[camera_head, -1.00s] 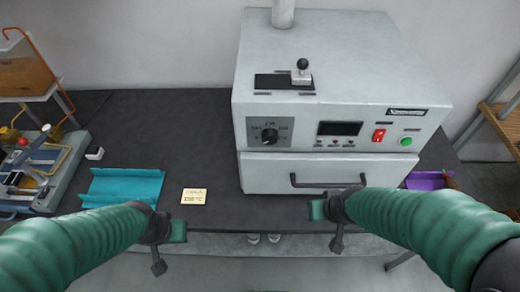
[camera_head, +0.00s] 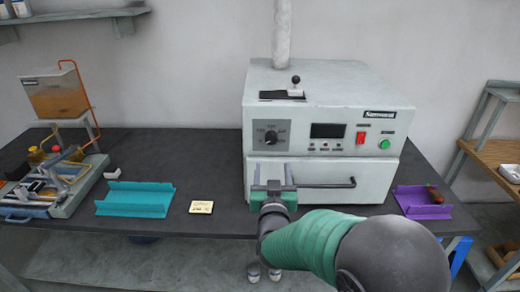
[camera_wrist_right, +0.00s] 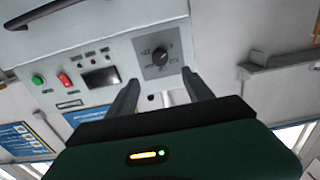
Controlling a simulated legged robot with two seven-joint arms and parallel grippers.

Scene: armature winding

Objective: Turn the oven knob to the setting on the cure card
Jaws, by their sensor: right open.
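The oven (camera_head: 330,130) is a light grey box on the dark bench. Its black round knob (camera_head: 271,137) sits on a dark dial plate on the left of the front panel. The knob also shows in the right wrist view (camera_wrist_right: 159,56). The cure card (camera_head: 201,207) is a small cream note lying on the bench left of the oven; its writing is too small to read surely. My right gripper (camera_head: 272,172) is open and empty in front of the oven, below the knob. In the wrist view its fingers (camera_wrist_right: 163,85) stand apart, with the knob beyond them. My left gripper is out of view.
The oven's handle (camera_head: 323,183) runs across its lower front. A red switch (camera_head: 361,138) and green button (camera_head: 384,143) sit right of the display. A teal tray (camera_head: 135,200) and a purple tray (camera_head: 423,205) lie on the bench either side.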

